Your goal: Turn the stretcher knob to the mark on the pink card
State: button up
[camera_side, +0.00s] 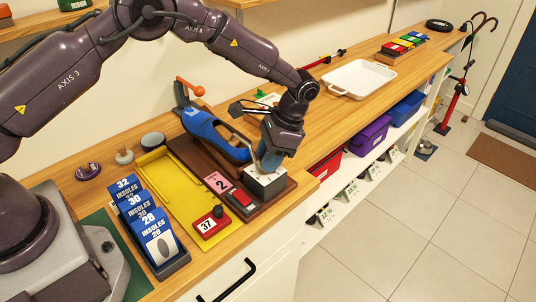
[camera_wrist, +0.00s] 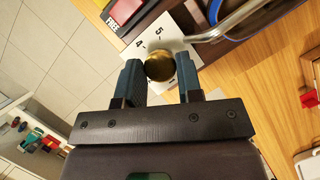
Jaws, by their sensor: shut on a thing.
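The stretcher knob (camera_wrist: 159,67) is a round brass knob on a white dial plate (camera_wrist: 135,50) with printed numbers; 4 and 5 are readable in the wrist view. My gripper (camera_wrist: 160,72) has one finger on each side of the knob and is shut on it. In the side view my gripper (camera_side: 268,166) points down over the white-topped dial box (camera_side: 266,189) and hides the knob. The pink card (camera_side: 218,183) shows a 2 and stands left of the box. The knob's pointer and the remaining numbers are hidden or unclear.
A blue shoe (camera_side: 213,132) sits on the brown board behind my gripper, with a curved metal rod (camera_wrist: 235,22) close to the dial. A red-faced unit (camera_wrist: 124,11) reading FREE is beside the dial. Insole boxes (camera_side: 150,225) and a yellow tray (camera_side: 170,185) stand left.

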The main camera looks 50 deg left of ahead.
jog(key=shift+m, duration=0.3)
jog(key=o, duration=0.9)
jog(key=v, duration=1.3)
jog(key=shift+s+d, duration=0.1)
jog(key=shift+d, duration=0.05)
jog(key=s+a+r+n+t, duration=0.2)
jog(key=s+a+r+t, duration=0.1)
jog(key=s, duration=0.7)
jog(key=s+a+r+n+t+h, duration=0.1)
jog(key=s+a+r+n+t, duration=0.1)
jog(key=s+r, duration=0.4)
jog(key=s+a+r+n+t+h, duration=0.1)
jog(key=s+a+r+t, duration=0.3)
jog(key=s, duration=0.9)
jog(key=shift+s+a+r+n+t, duration=0.35)
jog(key=shift+a+r+n, duration=0.3)
jog(key=shift+n, duration=0.15)
